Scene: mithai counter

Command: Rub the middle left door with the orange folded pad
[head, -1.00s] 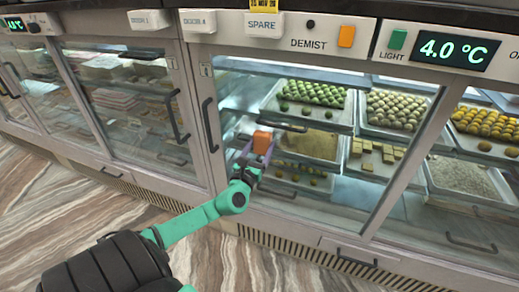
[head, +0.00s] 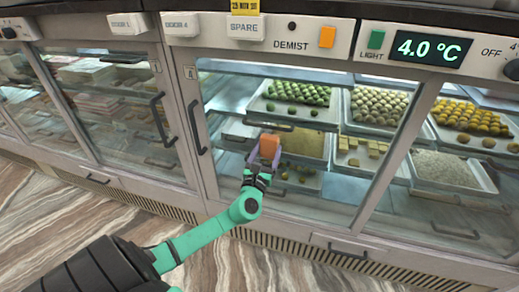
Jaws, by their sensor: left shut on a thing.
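The orange folded pad (head: 268,146) is held upright between the fingers of my left gripper (head: 263,155), which is shut on it. The pad is in front of the glass of a display-case door (head: 222,108) with a dark vertical handle (head: 194,128) on its left frame. I cannot tell whether the pad touches the glass or is just short of it. The gripper covers the pad's lower part. My right gripper is not in view.
Behind the glass are trays of green sweets (head: 296,94) and yellow sweets (head: 470,120). Another door (head: 115,105) with a handle (head: 162,120) stands to the left. A control panel with a green 4.0 °C display (head: 428,48) runs above. The striped floor in front is clear.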

